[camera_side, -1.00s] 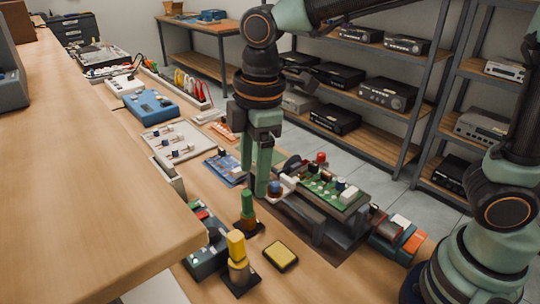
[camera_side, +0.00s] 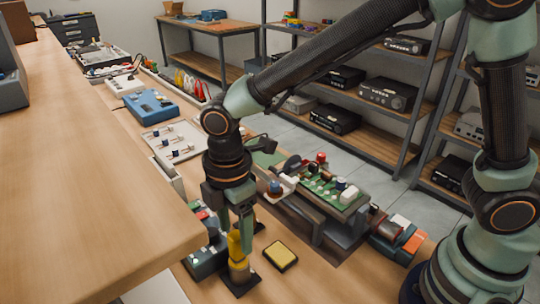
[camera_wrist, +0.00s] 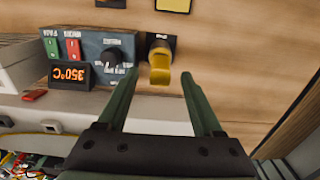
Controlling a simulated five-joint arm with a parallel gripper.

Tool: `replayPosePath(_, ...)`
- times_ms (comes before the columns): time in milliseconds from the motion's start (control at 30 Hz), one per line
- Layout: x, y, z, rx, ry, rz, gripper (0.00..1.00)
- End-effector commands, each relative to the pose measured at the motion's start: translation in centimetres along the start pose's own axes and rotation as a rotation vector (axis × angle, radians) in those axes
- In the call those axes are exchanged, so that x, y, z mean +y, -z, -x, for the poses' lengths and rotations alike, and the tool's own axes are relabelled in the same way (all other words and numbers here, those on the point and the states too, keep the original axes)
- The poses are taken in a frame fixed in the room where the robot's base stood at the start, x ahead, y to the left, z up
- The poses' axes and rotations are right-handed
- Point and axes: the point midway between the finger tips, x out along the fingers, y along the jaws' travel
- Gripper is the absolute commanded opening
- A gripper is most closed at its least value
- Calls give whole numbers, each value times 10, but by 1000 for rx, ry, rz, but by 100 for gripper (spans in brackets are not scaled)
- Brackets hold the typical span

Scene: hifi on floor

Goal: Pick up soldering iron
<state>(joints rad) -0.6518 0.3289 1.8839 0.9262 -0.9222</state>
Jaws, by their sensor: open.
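The soldering iron shows as a yellow handle (camera_side: 235,246) standing upright in a holder on a dark square base at the front of the bench. In the wrist view the yellow handle (camera_wrist: 160,68) lies between my two green fingertips, with gaps on both sides. My gripper (camera_side: 243,232) points down at the handle and is open. The wrist view also shows my gripper (camera_wrist: 160,76) with its fingers apart and nothing clasped. In the side view the fingers cover part of the handle.
A soldering station (camera_wrist: 82,62) reading 350°C, also in the side view (camera_side: 203,258), stands just left of the iron. A yellow sponge (camera_side: 281,256) lies to the right. A green circuit board (camera_side: 325,190) on a raised fixture stands behind. The raised wooden worktop (camera_side: 90,190) edges the left.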

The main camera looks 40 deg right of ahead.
Motion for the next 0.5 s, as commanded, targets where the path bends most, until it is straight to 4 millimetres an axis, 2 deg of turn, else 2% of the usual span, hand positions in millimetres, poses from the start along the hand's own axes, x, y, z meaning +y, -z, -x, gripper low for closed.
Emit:
replayPosePath(100,-1,0,-20,-3,5,0,68)
replayPosePath(233,-1,0,-36,-3,4,0,68)
replayPosePath(500,0,1,-43,-1,1,0,68)
